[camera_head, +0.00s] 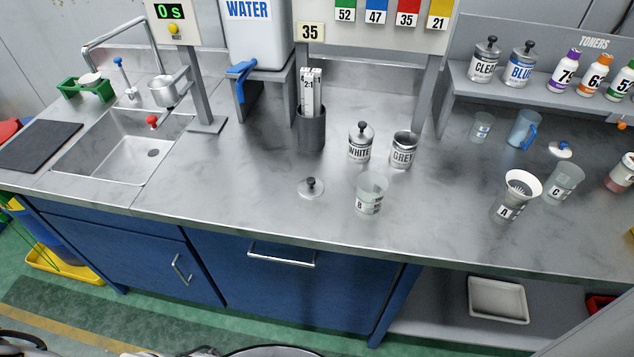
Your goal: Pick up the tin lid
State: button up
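A tin lid (311,190), a flat silvery disc with a dark knob on top, lies knob up on the steel counter, left of the clear cup marked B. The GREY tin (402,152) stands open without a lid, behind and right of it. The WHITE tin (359,145) beside it has its lid with a dark knob on. My gripper is not in view; only dark and pale parts show at the bottom edge, and I cannot tell what they are.
Cup B (369,196) stands right of the lid, near the counter's front edge. The counter left of the lid is clear.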

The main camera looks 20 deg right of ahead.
aim_at(310, 188)
jog(key=i+l+z, duration=0.1)
jog(key=z, duration=0.4)
jog(key=i+z, duration=0.3)
jog(key=z, duration=0.2)
